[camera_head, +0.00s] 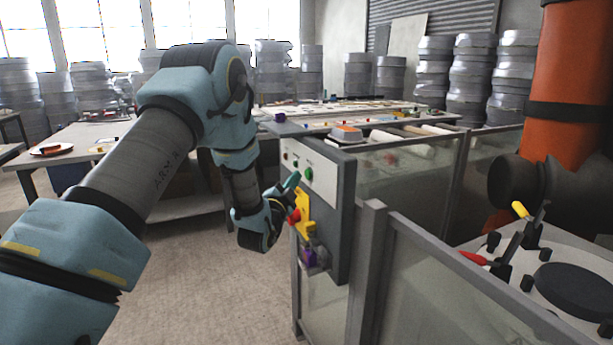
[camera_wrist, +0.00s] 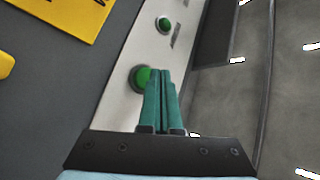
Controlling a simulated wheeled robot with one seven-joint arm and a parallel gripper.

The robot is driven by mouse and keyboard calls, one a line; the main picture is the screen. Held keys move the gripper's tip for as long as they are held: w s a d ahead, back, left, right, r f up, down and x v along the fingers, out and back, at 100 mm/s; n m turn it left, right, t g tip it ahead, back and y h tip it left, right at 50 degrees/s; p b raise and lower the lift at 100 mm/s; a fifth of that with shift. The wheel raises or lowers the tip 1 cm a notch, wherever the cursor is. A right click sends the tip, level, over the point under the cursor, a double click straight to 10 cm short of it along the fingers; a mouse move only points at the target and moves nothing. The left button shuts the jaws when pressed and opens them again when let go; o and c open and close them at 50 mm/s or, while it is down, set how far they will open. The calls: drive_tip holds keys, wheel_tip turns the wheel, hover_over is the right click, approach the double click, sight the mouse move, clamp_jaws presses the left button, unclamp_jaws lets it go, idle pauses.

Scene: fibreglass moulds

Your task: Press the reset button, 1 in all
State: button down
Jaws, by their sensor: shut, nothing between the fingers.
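A grey control box (camera_head: 344,215) stands on a fence post, with a pale button plate (camera_head: 320,176) on its face. The plate carries a green button (camera_head: 308,173) and smaller buttons to its left. In the wrist view a large green button (camera_wrist: 142,78) sits just left of my fingertips, partly covered by them. A smaller green button (camera_wrist: 164,23) is farther along the plate. No label is legible, so I cannot tell which is the reset button. My gripper (camera_head: 294,179) is shut and empty, its teal fingers (camera_wrist: 161,72) together close to the plate. Contact cannot be judged.
Below the plate is a red knob (camera_head: 294,216) on a yellow plate (camera_head: 303,205), close to my wrist. A purple part (camera_head: 309,257) sits lower. Fence panels (camera_head: 440,285) run right of the box. An orange robot arm (camera_head: 572,70) stands beyond. Open floor (camera_head: 205,290) lies left.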

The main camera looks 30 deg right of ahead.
drive_tip(key=shift+s+d+b, duration=0.1)
drive_tip(key=shift+d+b, duration=0.75)
idle(1.0)
drive_tip(key=shift+a, duration=0.1)
drive_tip(key=shift+a+b, duration=0.45)
drive_tip(key=shift+a, duration=0.3)
drive_tip(key=shift+a, duration=0.1)
drive_tip(key=shift+w+a+b, duration=0.2)
drive_tip(key=shift+a+b, duration=0.25)
drive_tip(key=shift+a, duration=0.75)
drive_tip(key=shift+w+a+b, duration=0.2)
drive_tip(key=shift+a+b, duration=0.2)
drive_tip(key=shift+a, duration=0.8)
